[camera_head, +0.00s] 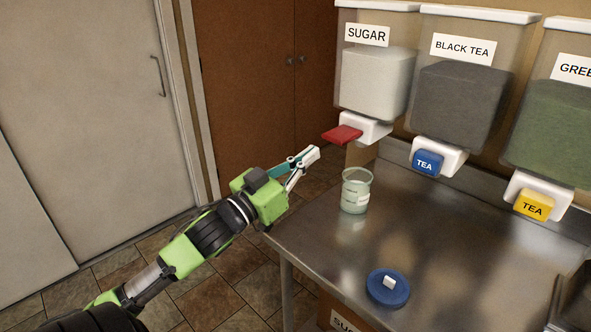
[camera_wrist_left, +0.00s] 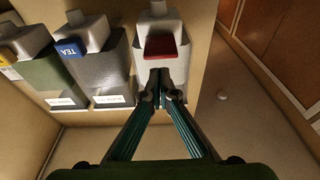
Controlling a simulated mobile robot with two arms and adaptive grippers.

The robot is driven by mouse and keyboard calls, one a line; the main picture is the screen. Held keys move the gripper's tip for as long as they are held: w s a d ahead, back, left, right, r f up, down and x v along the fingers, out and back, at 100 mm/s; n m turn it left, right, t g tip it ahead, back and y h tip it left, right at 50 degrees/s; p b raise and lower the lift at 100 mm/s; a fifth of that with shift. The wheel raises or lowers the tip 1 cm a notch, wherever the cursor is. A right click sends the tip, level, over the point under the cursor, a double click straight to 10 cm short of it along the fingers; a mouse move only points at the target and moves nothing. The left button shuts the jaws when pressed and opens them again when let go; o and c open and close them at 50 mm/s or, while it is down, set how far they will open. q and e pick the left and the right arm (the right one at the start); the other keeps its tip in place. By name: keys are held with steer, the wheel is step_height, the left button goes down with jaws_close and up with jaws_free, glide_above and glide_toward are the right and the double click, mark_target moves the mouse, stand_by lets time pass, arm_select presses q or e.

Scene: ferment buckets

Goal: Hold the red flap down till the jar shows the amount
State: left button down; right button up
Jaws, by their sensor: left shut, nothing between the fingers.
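The red flap (camera_head: 342,135) sticks out from the white spout under the sugar dispenser (camera_head: 380,82). In the left wrist view the red flap (camera_wrist_left: 160,47) lies just beyond my fingertips. My left gripper (camera_head: 315,153) is shut and empty, its tips just left of and a little lower than the flap in the head view. A gap shows between tips and flap there. The glass jar (camera_head: 355,192) stands upright on the metal counter below the spout, with pale markings on its side. How much is inside is hard to tell. My right gripper is out of view.
Black tea (camera_head: 462,90) and green tea (camera_head: 553,120) dispensers hang to the right, with a blue flap (camera_head: 427,163) and a yellow flap (camera_head: 534,205). A blue lid (camera_head: 388,288) lies on the metal counter (camera_head: 440,240). The counter's middle is clear.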

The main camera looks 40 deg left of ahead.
arm_select(q)
steer(key=shift+v, duration=2)
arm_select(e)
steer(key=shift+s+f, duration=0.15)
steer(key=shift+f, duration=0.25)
arm_select(q)
steer(key=shift+r, duration=0.15)
